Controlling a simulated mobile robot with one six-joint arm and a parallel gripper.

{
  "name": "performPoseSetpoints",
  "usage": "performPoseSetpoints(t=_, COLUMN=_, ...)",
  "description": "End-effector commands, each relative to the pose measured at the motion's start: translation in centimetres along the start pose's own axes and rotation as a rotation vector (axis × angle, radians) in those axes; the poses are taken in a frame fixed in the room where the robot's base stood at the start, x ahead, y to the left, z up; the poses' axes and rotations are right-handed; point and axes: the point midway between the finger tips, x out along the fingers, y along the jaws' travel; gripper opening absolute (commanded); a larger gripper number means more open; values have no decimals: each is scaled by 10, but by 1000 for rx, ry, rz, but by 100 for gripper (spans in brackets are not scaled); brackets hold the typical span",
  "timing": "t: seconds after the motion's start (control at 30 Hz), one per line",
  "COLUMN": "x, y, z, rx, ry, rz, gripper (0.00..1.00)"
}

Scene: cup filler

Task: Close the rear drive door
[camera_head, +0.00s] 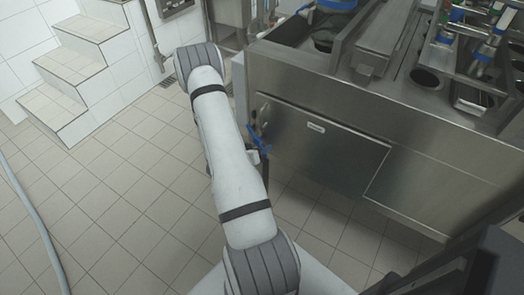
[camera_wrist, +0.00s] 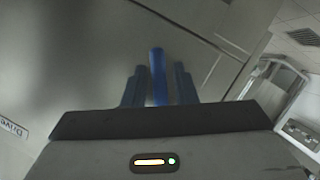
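The drive door seems to be the steel panel (camera_head: 325,150) with a small label on the front of the steel machine. In the wrist view, the steel surface (camera_wrist: 75,65) carries a label (camera_wrist: 13,128) starting "Drive". My gripper (camera_wrist: 158,66) has its two dark blue fingers apart. A brighter blue bar, seemingly a handle (camera_wrist: 157,88), lies between them with a narrow gap on each side. Whether the fingers touch it farther out is unclear. In the head view, blue parts at the door's left edge are small, and my arm partly hides that area. I cannot tell how far the door stands open.
The steel machine (camera_head: 440,205) fills the right side, with open wells and fittings on top. White tiled steps (camera_head: 75,70) stand at the upper left. A hose (camera_head: 35,220) lies on the floor at left. The tiled floor (camera_head: 130,195) left of my arm is otherwise clear.

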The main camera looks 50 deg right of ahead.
Motion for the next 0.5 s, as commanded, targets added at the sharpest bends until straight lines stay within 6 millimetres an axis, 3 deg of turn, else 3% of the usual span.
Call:
performPoseSetpoints(t=0.1, x=0, y=0, z=2, rx=-2, ry=-2, rz=-1, gripper=35)
performPoseSetpoints(t=0.33, x=-2, y=-1, z=3, rx=-4, ry=-4, rz=-2, gripper=35)
performPoseSetpoints(t=0.5, x=-19, y=-1, z=2, rx=-5, ry=-3, rz=-5, gripper=35)
